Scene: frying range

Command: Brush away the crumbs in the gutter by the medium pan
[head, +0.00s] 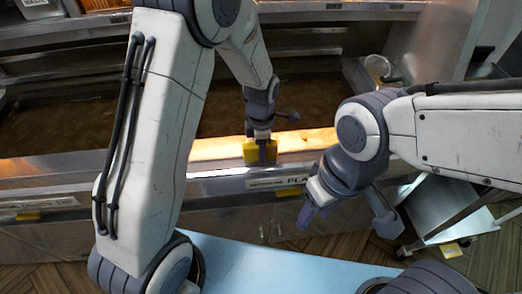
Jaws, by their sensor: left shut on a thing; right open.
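My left gripper (262,148) is shut on a yellow block-like tool (250,154), whose exact kind I cannot tell. It holds the tool at the bright strip (210,149) along the front edge of the range, which looks like the gutter. Whether the tool touches the strip is unclear. Behind it lies a wide, dark brown pan (220,116), partly hidden by my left arm; I cannot tell its size class. No separate crumbs can be made out. My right gripper (314,207) is open and empty, in front of the range and right of a partly covered label.
The metal front ledge (225,185) runs across below the strip. A clear round container (378,66) stands at the back right. A low metal shelf or cart (455,212) stands at the right on the wood-patterned floor (490,262). My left arm blocks much of the left side.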

